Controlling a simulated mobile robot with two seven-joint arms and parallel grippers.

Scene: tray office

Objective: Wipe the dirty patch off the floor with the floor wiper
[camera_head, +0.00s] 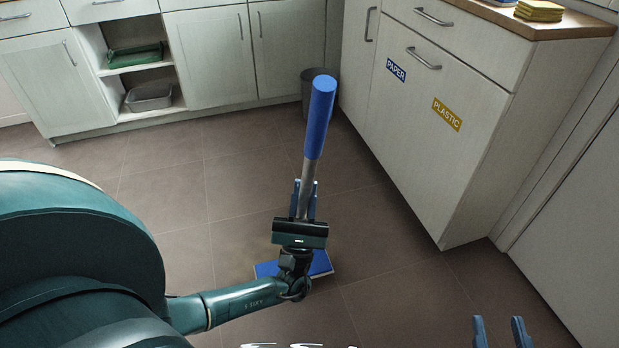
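The floor wiper has a blue grip (319,118), a grey shaft and a flat blue head (321,264) that appears to lie on the brown tiled floor. Its handle stands tilted. My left gripper (305,201), on the arm from the left, has its blue fingers on either side of the shaft, shut on it. The gripper body and wrist hide part of the shaft and head. My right gripper (498,332) shows only two separated blue fingertips at the bottom right, open and empty. I cannot clearly make out the dirty patch.
White cabinets (220,55) line the back, with an open shelf holding a green tray (135,55) and a grey bin (149,97). A dark waste bin (311,88) stands in the corner. Labelled drawers (440,110) bound the right. Floor (390,275) right of the wiper is clear.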

